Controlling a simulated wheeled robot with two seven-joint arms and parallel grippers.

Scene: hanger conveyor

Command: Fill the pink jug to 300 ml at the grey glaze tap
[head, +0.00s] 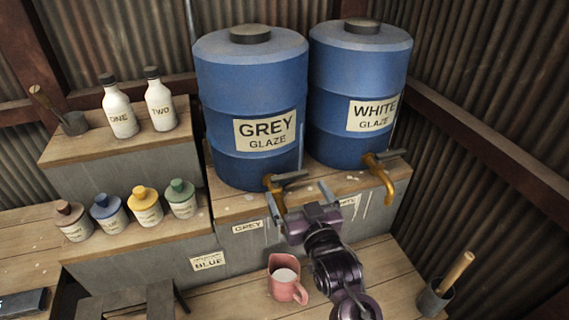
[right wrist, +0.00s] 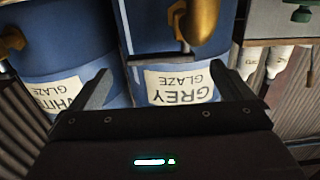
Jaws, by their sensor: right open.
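The pink jug (head: 272,268) stands upright on the lower wooden bench, below the grey tap area, with its handle toward the lower right. Pale liquid shows inside it; no volume marks are legible. The grey glaze tap (head: 269,183) is brass with a dark lever, at the foot of the blue GREY GLAZE drum (head: 250,90). No stream is visible below it. My right gripper (head: 297,193) is open and empty, close to the tap, fingers pointing toward it. In the right wrist view, the tap (right wrist: 197,22) appears upside down beyond the open fingers (right wrist: 167,78). My left gripper is out of view.
The WHITE GLAZE drum (head: 360,85) and its brass tap (head: 383,178) stand to the right. Bottles (head: 146,205) stand on the left steps. A cup with a wooden-handled tool (head: 436,300) is at the lower right. Bare bench surrounds the jug.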

